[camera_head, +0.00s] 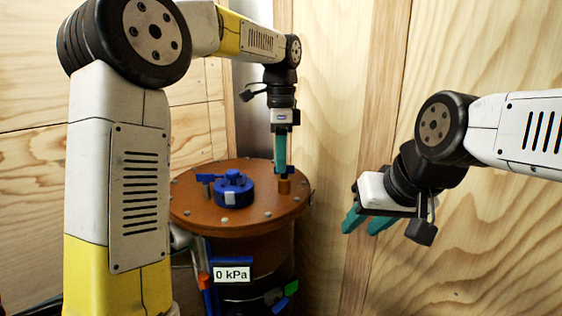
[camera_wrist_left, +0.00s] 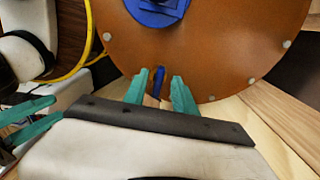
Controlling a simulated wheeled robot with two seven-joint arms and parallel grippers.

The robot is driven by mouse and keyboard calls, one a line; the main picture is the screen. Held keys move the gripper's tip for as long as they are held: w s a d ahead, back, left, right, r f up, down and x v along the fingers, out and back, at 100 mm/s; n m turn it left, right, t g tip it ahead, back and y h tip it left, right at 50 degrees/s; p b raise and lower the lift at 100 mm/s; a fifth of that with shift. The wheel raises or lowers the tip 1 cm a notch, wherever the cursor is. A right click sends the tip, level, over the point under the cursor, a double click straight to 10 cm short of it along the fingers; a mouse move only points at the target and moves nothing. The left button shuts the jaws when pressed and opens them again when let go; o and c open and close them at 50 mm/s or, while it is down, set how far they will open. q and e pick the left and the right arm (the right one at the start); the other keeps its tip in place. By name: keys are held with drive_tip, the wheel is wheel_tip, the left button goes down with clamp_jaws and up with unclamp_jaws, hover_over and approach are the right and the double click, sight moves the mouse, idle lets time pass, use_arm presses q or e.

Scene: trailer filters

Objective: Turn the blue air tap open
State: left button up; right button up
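The blue air tap (camera_head: 291,170) sits on a short brown stub near the right edge of the round brown lid. In the left wrist view its narrow blue handle (camera_wrist_left: 158,82) shows between my fingers. My left gripper (camera_head: 281,166) points straight down at the tap with its teal fingertips at handle height. In the left wrist view my left gripper (camera_wrist_left: 161,76) is open, one finger on each side of the handle, with small gaps visible. My right gripper (camera_head: 366,226) is open and empty, to the right of the drum and apart from it.
The brown lid (camera_head: 250,212) has bolts around its rim and a larger blue fitting (camera_head: 233,188) left of the tap. A display (camera_head: 231,275) on the drum's front reads 0 kPa. Wooden walls (camera_head: 335,100) stand close behind and to the right.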

use_arm(q)
drive_tip(key=shift+f, duration=0.45)
clamp_jaws()
